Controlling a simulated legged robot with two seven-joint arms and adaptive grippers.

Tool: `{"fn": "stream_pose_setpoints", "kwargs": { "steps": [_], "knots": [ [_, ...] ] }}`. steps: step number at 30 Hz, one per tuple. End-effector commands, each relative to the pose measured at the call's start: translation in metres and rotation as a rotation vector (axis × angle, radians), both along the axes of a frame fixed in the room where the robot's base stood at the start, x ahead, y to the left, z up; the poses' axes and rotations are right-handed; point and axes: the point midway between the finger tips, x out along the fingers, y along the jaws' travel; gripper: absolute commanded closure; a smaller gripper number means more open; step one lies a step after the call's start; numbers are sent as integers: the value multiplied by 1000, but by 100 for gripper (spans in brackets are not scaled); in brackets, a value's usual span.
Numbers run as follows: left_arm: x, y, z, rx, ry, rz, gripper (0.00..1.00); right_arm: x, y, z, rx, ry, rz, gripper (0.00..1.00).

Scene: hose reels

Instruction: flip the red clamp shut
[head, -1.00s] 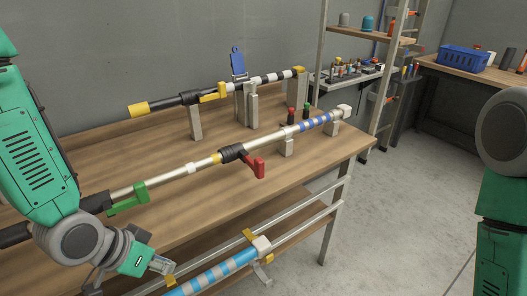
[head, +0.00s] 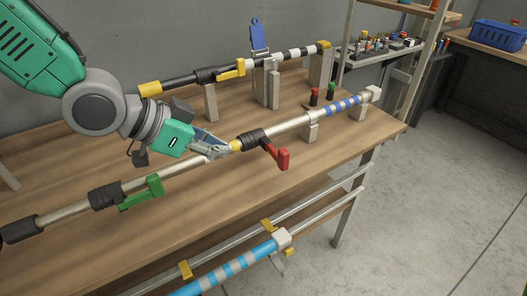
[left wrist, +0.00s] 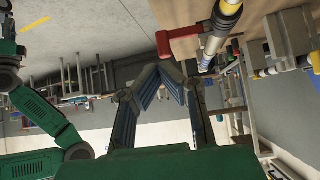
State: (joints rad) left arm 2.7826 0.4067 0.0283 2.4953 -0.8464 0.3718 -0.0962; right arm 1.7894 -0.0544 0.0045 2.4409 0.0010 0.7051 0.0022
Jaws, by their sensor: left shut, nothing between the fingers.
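The red clamp (head: 281,157) sits on a black collar (head: 253,140) on the silver pole (head: 205,163). Its lever juts out from the pole toward the table's front edge. My left gripper (head: 222,152) is at the pole just left of the collar, by a yellow band. It is shut and empty, apart from the red lever. In the left wrist view its fingertips (left wrist: 161,76) meet, and the red clamp (left wrist: 184,40) shows just above them, beside the pole. Whether the fingers touch the pole is unclear. My right gripper is out of view.
A green clamp (head: 143,194) sits on the same pole to the left. A black pole with a yellow clamp (head: 230,70) lies on stands behind. A blue striped pole (head: 236,265) lies lower in front. Bare wooden tabletop (head: 230,205) lies in front of the silver pole.

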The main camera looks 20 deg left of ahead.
Motion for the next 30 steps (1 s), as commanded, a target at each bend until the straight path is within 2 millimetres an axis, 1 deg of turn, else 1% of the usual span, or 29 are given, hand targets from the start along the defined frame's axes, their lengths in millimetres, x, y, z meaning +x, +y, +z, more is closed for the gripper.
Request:
{"fn": "stream_pose_setpoints", "kwargs": {
  "steps": [5, 12, 16, 17, 18, 22, 26, 30],
  "knots": [
    [11, -9, -17, 0, 4, 1, 100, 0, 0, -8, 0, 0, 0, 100],
    [38, -35, -53, 2, 5, -1, 100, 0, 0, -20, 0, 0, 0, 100],
    [53, -50, -69, 3, 3, -1, 100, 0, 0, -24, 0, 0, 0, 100],
    [56, -54, -71, 3, 2, -2, 100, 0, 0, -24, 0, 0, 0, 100],
    [62, -59, -67, 1, -1, -1, 100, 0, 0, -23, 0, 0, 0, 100],
    [74, -69, -66, -1, 0, 1, 100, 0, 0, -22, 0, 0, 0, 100],
    [80, -74, -66, -2, 0, 1, 100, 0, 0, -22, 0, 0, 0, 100],
    [82, -75, -66, -3, 1, 1, 100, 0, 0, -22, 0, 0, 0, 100]
  ]
}}
